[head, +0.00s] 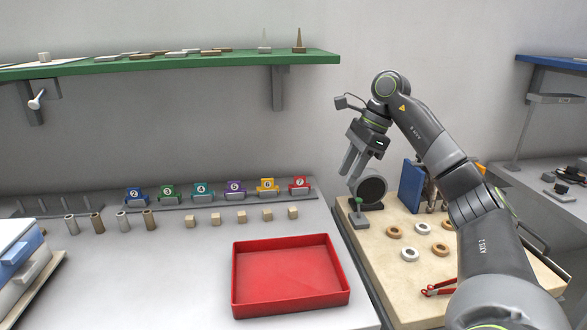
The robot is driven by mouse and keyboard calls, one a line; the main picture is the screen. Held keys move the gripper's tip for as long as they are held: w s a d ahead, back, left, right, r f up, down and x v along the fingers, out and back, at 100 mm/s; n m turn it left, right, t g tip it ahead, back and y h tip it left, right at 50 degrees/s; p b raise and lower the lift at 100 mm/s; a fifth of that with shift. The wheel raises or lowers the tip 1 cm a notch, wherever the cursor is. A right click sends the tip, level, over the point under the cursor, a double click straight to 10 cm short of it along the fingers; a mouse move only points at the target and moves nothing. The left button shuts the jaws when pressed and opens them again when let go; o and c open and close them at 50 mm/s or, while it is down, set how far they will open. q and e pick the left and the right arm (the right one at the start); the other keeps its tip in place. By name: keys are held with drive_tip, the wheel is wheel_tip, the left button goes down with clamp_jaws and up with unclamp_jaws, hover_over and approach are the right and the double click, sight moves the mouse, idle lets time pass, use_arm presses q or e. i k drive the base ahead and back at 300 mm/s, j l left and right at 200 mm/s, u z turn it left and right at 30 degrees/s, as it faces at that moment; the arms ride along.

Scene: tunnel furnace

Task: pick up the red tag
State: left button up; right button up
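The red tag (299,186), marked 7, stands upright in a holder at the right end of a row of coloured numbered tags on the grey bench. My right gripper (351,173) hangs to the right of the red tag, a little higher in the picture and apart from it. Its two fingers point down with a gap between them, and nothing shows in the gap. My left gripper is not in view.
A yellow tag (267,187) stands just left of the red one. Small wooden blocks (293,212) line up in front. A red tray (238,280) lies nearer. A green shelf (200,62) hangs above. A dark round part (372,189) stands on the beige board (408,285).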

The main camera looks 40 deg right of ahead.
sight(299, 182)
drive_tip(key=i+l, duration=0.65)
drive_tip(key=i, duration=0.15)
